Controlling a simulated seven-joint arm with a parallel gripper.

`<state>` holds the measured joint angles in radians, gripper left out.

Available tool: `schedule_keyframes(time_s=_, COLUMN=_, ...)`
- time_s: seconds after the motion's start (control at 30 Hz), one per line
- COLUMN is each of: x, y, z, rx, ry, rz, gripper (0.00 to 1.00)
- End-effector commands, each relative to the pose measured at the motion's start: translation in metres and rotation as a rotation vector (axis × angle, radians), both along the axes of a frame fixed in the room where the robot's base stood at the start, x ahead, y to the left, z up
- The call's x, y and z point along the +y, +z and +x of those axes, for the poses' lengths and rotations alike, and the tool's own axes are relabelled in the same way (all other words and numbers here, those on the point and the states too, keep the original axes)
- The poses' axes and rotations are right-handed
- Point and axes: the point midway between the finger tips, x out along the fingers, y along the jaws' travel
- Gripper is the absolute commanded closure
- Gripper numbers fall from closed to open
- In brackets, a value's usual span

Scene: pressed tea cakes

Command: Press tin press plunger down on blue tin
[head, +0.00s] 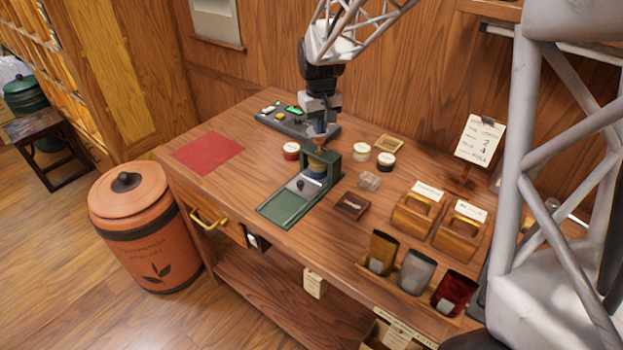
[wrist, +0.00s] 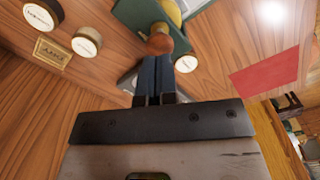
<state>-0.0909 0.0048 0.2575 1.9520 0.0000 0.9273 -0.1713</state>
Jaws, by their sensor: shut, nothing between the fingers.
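The green tin press (head: 290,206) stands near the middle of the table. Its plunger (head: 318,150) has a brown round knob and rises through the press frame. A small bluish tin (head: 315,174) shows under it, partly hidden by the frame. My gripper (head: 318,124) is right above the plunger, pointing down, with its fingers shut and empty. In the wrist view the dark fingers (wrist: 156,62) end at the brown knob (wrist: 160,43), with the yellow plunger part (wrist: 171,12) beyond. I cannot tell whether the fingertips touch the knob.
Several round tins, including one with a red side (head: 291,151), stand around the press. A dark tray (head: 300,126) lies behind it, and a red mat (head: 207,152) lies left. A small wooden box (head: 351,206) and wooden holders (head: 417,210) stand right. The table is clear left of the press.

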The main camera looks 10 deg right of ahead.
Motion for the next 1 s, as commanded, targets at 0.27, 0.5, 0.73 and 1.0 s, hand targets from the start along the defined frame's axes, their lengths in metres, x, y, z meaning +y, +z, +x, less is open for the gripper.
schedule_keyframes(time_s=0.27, x=0.0, y=-0.003, z=0.0, rx=0.0, ry=0.0, rz=0.0, gripper=1.0)
schedule_keyframes(time_s=0.5, x=0.0, y=-0.008, z=0.0, rx=0.0, ry=0.0, rz=0.0, gripper=1.0)
schedule_keyframes(time_s=0.73, x=0.0, y=-0.013, z=0.0, rx=0.0, ry=0.0, rz=0.0, gripper=1.0)
schedule_keyframes(time_s=1.0, x=0.0, y=-0.019, z=0.0, rx=0.001, ry=0.0, rz=0.0, gripper=1.0)
